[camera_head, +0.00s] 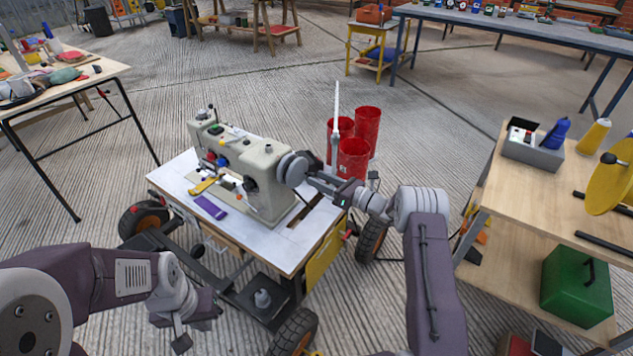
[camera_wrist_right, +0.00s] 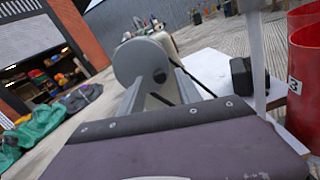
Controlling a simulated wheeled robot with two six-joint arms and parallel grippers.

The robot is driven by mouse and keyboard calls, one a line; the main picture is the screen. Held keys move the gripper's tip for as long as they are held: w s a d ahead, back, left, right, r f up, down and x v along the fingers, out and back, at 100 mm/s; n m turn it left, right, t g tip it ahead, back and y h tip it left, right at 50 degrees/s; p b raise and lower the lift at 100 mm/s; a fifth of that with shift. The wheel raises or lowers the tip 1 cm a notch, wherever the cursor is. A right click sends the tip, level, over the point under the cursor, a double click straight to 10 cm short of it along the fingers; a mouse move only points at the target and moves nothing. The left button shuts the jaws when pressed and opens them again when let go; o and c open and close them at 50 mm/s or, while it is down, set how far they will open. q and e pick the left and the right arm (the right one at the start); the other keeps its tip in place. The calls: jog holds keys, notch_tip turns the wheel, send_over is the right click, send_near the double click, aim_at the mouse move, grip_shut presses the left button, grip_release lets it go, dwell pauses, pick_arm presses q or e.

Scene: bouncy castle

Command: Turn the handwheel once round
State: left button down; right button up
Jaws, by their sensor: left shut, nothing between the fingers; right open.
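A beige sewing machine (camera_head: 240,168) stands on a white-topped wheeled table. Its grey round handwheel (camera_head: 291,169) is at the machine's right end. My right gripper (camera_head: 316,180) is open right beside the handwheel, to its right. In the right wrist view the grey wheel (camera_wrist_right: 140,62) shows straight ahead, just beyond my purple gripper housing. I cannot tell whether a finger touches its rim. My left gripper (camera_head: 195,320) is shut and empty, low in front of the table's left side, apart from the machine.
The wheeled table's white top (camera_head: 175,178) carries a purple item (camera_head: 210,207) and a yellow item (camera_head: 203,186). A white upright post (camera_head: 336,120) and red bins (camera_head: 368,128) stand just behind my right gripper. A wooden workbench (camera_head: 520,190) is at right.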

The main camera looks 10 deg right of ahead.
aim_at(299, 166)
jog(key=shift+x, duration=0.8)
grip_shut()
jog(key=n+b, duration=0.1)
jog(key=n, duration=0.2)
jog(key=r+n+b, duration=0.1)
jog(key=n, duration=0.2)
jog(key=shift+w+d+r+b, duration=0.15)
jog(key=shift+r+b, duration=0.05)
jog(key=shift+b, duration=0.2)
jog(key=n+b, duration=0.1)
jog(key=r+n+b, duration=0.1)
jog(key=n, duration=0.1)
jog(key=shift+n, duration=0.3)
jog(key=n+b, duration=0.4)
jog(key=b, duration=0.2)
jog(key=s+a+r+n+b, duration=0.1)
jog(key=n+b, duration=0.3)
jog(key=b, duration=0.3)
jog(key=s+a+r+n+b, duration=0.1)
jog(key=n+b, duration=0.3)
jog(key=b, duration=0.2)
jog(key=shift+n, duration=0.3)
jog(key=shift+s+a+r+n+b, duration=0.15)
jog(key=shift+a+r+n+b, duration=0.1)
jog(key=shift+n+b, duration=0.8)
